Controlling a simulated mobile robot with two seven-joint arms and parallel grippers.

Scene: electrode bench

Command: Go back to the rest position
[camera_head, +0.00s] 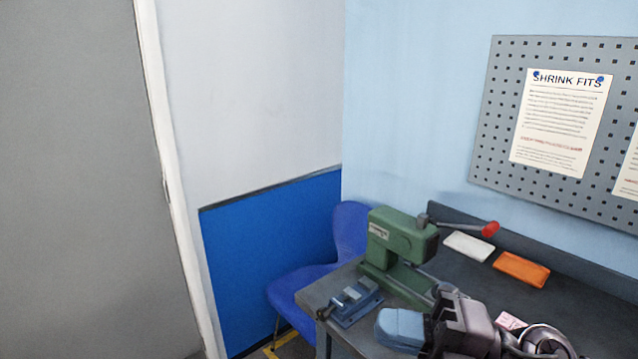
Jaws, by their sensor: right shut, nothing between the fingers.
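My right gripper (400,329) is at the lower edge of the view, over the front of the dark bench (455,270). My left gripper is not in view.
A green press (396,243) with a red-knobbed lever and a small grey-blue vise (350,302) stand left of my right gripper. A white pad (468,246) and an orange pad (521,269) lie behind. A blue chair (312,283) stands left of the bench.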

